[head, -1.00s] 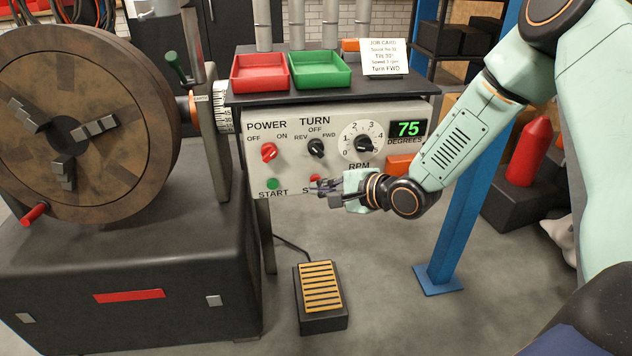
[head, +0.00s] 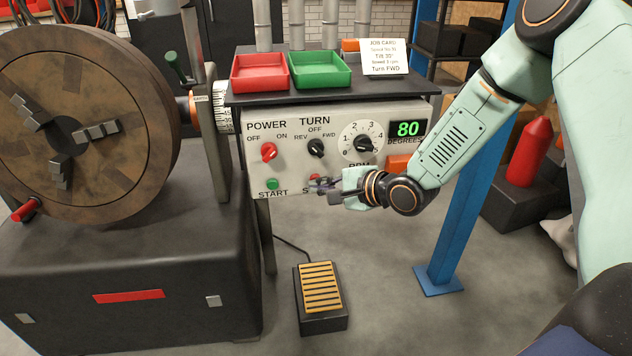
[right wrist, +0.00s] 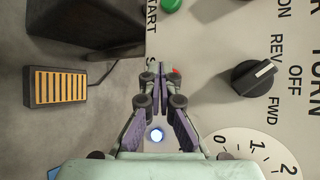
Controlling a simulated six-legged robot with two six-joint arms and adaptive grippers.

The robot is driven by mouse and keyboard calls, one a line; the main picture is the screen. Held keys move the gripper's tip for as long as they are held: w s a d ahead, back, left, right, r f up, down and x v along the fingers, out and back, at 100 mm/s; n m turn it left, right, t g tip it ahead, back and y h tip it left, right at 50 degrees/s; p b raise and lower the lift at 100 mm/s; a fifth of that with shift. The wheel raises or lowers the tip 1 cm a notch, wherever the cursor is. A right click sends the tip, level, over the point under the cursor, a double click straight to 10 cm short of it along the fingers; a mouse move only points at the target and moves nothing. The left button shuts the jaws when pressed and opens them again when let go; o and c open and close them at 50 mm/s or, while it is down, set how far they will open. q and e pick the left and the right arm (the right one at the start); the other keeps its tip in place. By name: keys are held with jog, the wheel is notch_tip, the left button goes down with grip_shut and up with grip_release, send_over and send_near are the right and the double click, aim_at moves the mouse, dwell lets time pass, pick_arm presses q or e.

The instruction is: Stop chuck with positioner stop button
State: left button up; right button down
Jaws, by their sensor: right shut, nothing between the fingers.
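The round brown chuck (head: 85,120) with its grey jaws stands at the left. The control panel (head: 340,188) is right of it, with a green START button (head: 272,184) and a red stop button (head: 315,179). My right gripper (head: 318,186) is shut and empty, its tips at the red button and partly covering it and its label. In the right wrist view the fingertips (right wrist: 160,70) meet beside the red button (right wrist: 175,71); whether they touch it I cannot tell. My left gripper is not in view.
The panel also has a red POWER knob (head: 268,152), a TURN knob (head: 316,147) and an RPM dial (head: 362,143). Red (head: 260,85) and green (head: 320,84) trays sit above. A foot pedal (head: 320,295) is on the floor; a blue post (head: 455,210) stands right.

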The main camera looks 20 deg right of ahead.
dwell(0.6)
jog(key=shift+s+a+p, duration=0.2)
jog(key=shift+s+p, duration=0.3)
jog(key=shift+s, duration=0.3)
jog(key=s+p, duration=0.1)
jog(key=s, duration=0.1)
jog(key=s+a+p, duration=0.1)
jog(key=s, duration=0.1)
jog(key=shift+s+a, duration=0.2)
jog(key=shift+s, duration=0.2)
